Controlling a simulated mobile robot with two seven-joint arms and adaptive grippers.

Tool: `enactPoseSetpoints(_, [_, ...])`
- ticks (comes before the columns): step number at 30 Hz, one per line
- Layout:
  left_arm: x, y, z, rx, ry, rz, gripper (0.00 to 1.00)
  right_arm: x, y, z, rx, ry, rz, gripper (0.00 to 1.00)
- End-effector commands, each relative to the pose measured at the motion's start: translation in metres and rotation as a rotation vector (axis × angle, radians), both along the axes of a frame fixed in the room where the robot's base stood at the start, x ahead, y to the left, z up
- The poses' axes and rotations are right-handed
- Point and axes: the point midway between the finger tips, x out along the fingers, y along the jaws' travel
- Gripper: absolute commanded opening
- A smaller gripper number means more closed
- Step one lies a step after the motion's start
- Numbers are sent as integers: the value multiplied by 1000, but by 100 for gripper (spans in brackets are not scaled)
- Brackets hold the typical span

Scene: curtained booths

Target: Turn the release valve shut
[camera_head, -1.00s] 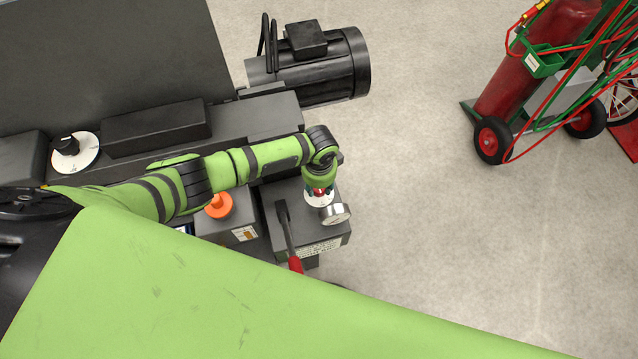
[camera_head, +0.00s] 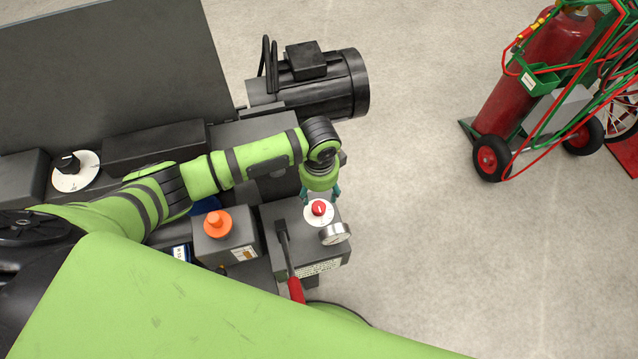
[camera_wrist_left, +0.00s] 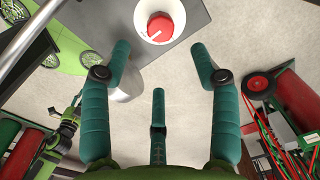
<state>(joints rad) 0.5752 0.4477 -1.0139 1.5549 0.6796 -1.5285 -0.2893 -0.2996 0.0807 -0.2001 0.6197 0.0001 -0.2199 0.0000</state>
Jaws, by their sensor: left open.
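The release valve seems to be the red knob (camera_head: 319,208) on a round white plate, on top of a dark grey block (camera_head: 318,265). A white pointer line shows on the knob. My left gripper (camera_head: 320,193) is just beyond the knob in the head view, with its teal fingers apart and empty. In the left wrist view, the red knob (camera_wrist_left: 160,18) is at the top centre, beyond the spread fingertips (camera_wrist_left: 160,50) and not between them. No finger appears to touch it. My right gripper is not in view.
A black motor (camera_head: 310,82) lies behind. A cart with a red cylinder (camera_head: 530,80) stands right; the floor between is clear.

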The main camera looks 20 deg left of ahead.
Motion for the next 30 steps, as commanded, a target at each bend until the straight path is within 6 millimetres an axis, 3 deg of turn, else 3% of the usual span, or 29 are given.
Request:
enactPoseSetpoints(7, [-1,0,26,1,1,0,62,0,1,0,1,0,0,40])
enactPoseSetpoints(25, [-1,0,28,1,1,0,62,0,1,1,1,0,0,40])
enactPoseSetpoints(30, [-1,-1,56,0,1,0,62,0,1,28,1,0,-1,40])
